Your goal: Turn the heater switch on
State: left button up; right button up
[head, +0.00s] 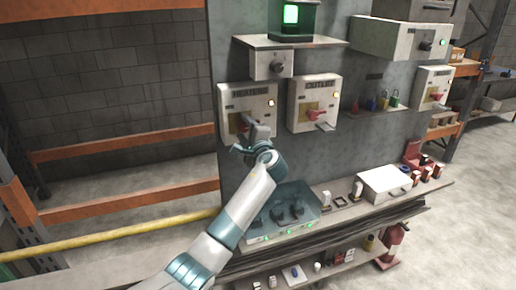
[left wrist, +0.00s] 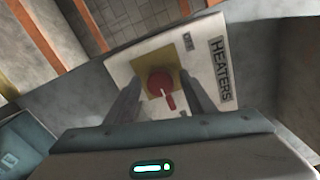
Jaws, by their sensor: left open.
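The heater switch is a pale wall box (head: 236,97) labelled HEATERS, mounted on the grey panel. In the left wrist view it has a red rotary knob (left wrist: 160,84) with a short handle on a yellow plate (left wrist: 151,90). A small amber light (head: 271,103) shows on the box's right side. My left gripper (head: 251,121) is in front of the box and partly hides the knob in the head view. In the left wrist view its two fingers stand open, one on each side of the knob, with nothing held. Contact cannot be told. My right gripper is not in view.
A similar switch box (head: 314,92) with a red handle is close on the right. Another switch box (head: 434,88) is farther right. A small box (head: 271,65) under a shelf is above.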

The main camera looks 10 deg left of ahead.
pick_arm(q)
jog(key=b+v, duration=0.5)
jog(key=v, duration=1.1)
jog(key=shift+d+b, duration=0.2)
jog(key=shift+b, duration=0.15)
jog(key=shift+s+f, duration=0.1)
